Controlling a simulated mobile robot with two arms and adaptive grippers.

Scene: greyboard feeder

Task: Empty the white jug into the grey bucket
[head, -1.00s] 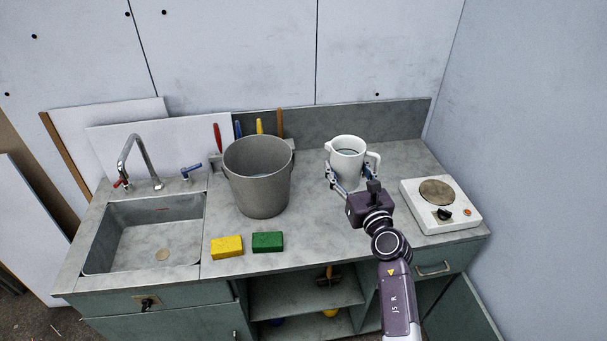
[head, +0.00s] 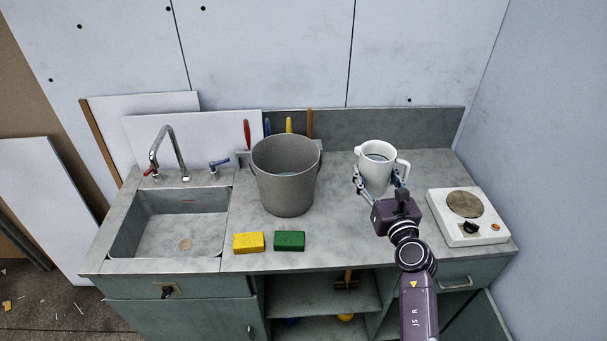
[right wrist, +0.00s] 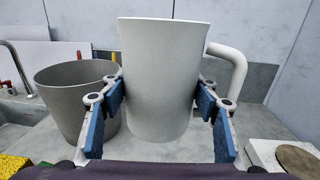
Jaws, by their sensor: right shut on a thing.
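The white jug (head: 376,172) stands upright at the right of the counter, with its handle to the right and liquid showing inside. My right gripper (head: 381,183) is shut on the jug's body from the front. In the right wrist view, the jug (right wrist: 162,85) sits between the two blue-padded fingers (right wrist: 160,108). I cannot tell whether its base touches the counter. My left gripper is not in view.
A hot plate (head: 468,215) lies to the right of the jug. A yellow sponge (head: 248,242) and a green sponge (head: 289,241) lie in front of the bucket. A sink (head: 170,225) with a tap is at the left. The counter between bucket and jug is clear.

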